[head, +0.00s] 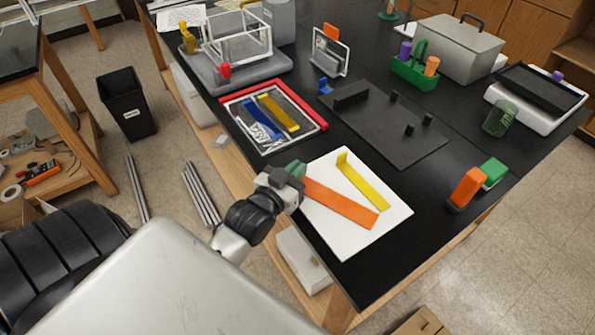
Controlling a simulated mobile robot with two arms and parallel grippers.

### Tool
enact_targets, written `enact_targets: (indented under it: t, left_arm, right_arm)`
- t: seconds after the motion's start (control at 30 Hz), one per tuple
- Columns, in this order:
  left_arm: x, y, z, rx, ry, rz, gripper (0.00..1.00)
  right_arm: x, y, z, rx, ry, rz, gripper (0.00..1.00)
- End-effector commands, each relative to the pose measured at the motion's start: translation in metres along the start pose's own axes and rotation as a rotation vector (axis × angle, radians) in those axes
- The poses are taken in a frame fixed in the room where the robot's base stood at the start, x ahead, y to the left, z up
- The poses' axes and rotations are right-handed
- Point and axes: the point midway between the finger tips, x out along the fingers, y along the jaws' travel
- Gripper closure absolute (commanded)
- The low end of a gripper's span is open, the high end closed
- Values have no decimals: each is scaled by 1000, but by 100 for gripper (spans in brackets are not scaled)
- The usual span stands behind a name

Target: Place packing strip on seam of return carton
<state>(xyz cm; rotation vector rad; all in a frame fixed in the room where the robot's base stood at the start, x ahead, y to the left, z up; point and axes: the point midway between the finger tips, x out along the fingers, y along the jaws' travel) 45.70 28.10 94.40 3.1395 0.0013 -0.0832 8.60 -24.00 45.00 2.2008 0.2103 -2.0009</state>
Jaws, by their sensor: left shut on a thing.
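No seam can be made out on the panel. A brown cardboard box (420,322) shows partly at the bottom edge; I cannot tell which thing is the return carton. My right gripper is not in view.
A red-edged tray (322,122) with blue and yellow strips lies beyond the panel. A dark plate with blocks (400,135) lies right of it. Orange (466,188) and green (493,173) blocks stand near the right edge. The black tabletop (425,185) between is clear.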

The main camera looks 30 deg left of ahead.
Motion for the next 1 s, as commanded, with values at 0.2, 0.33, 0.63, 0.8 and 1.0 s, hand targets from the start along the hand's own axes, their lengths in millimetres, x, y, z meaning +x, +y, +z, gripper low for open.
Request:
enact_targets:
  t: [0.2, 0.33, 0.63, 0.8, 1.0]
  left_arm:
    - [0, 0, 4, 0, -1, 0, 93]
    - [0, 0, 3, 0, -1, 1, 73]
    - [0, 0, 2, 0, 0, 1, 69]
    - [-13, 0, 2, 1, -3, 0, 69]
    - [-55, 0, 3, 0, -4, 1, 69]
  right_arm:
    - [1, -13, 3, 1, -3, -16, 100]
    - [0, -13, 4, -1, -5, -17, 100]
    - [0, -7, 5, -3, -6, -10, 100]
    - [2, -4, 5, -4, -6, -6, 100]
    - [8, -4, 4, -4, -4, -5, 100]
